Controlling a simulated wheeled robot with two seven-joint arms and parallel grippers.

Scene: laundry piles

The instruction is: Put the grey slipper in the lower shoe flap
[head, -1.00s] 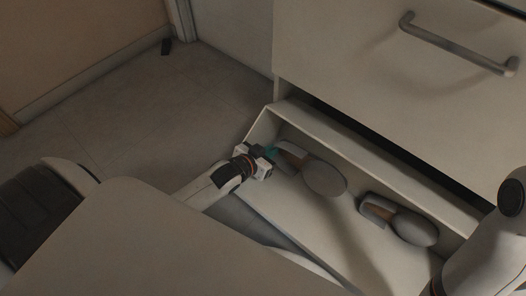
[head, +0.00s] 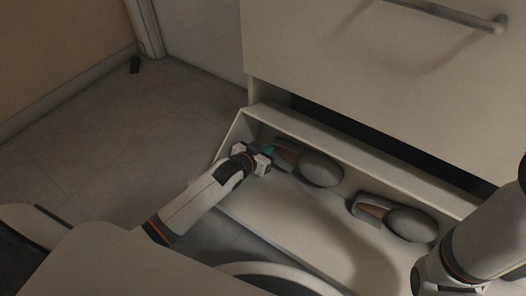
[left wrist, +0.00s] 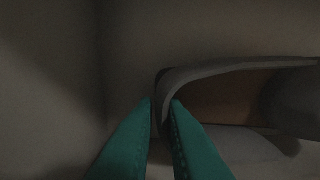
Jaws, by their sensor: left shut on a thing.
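A grey slipper (head: 319,168) with a brown insole lies inside the open lower shoe flap (head: 330,222), toward its left end. My left gripper (head: 270,152) reaches into the flap from the left. Its teal fingers are shut on the open heel edge of this slipper. The left wrist view shows the slipper's grey rim (left wrist: 230,68) at the fingertips (left wrist: 162,104). A second grey slipper (head: 408,223) lies to the right in the same flap, apart from the first. My right arm shows at the lower right, but its gripper is not visible.
The cabinet front (head: 370,80) with a bar handle (head: 455,15) rises above the flap. The flap's left side wall (head: 233,135) is close to my left gripper.

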